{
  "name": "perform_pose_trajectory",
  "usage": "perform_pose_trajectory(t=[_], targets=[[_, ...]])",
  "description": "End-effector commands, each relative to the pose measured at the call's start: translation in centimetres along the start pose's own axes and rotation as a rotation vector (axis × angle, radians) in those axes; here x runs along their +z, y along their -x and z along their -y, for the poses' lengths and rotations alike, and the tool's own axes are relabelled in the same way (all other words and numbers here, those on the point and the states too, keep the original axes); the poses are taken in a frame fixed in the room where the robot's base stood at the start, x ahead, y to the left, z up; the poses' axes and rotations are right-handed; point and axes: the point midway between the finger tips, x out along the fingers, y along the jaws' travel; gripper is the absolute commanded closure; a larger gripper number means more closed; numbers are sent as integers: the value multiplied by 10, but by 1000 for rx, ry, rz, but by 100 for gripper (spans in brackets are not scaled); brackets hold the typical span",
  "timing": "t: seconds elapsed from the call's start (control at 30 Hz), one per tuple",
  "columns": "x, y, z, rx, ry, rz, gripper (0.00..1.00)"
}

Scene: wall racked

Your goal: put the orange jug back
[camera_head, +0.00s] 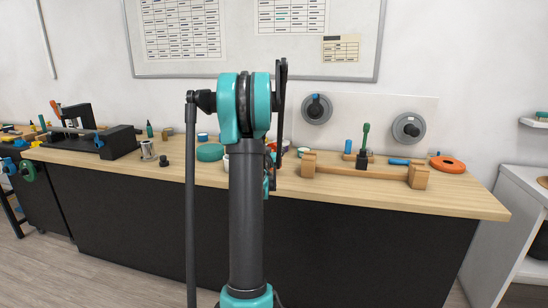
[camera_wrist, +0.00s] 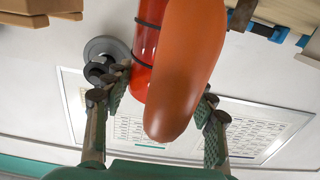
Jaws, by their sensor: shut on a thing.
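The orange jug (camera_wrist: 190,65) fills the middle of the wrist view, a smooth rounded orange body between the fingers of my gripper (camera_wrist: 163,110). The gripper is shut on it. A glossy red-orange cylinder with dark bands (camera_wrist: 147,40) shows beside the orange body; I cannot tell whether it is part of the jug. In the head view my arm hides most of the gripper and the jug; only a little red shows beside the arm.
Two grey round wall mounts (camera_head: 317,108) (camera_head: 408,128) sit on a white panel. A whiteboard (camera_head: 290,72) hangs behind.

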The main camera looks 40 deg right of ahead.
Motion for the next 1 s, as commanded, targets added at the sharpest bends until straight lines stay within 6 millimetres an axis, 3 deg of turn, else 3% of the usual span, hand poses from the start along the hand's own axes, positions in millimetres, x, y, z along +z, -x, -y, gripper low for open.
perform_pose_trajectory(t=[0.23,0.6,0.63,0.8,1.0], targets=[[31,0,0,0,0,0,79],[35,0,0,0,0,0,79],[35,0,0,0,0,0,42],[35,0,0,0,0,0,23],[35,0,0,0,0,0,23]])
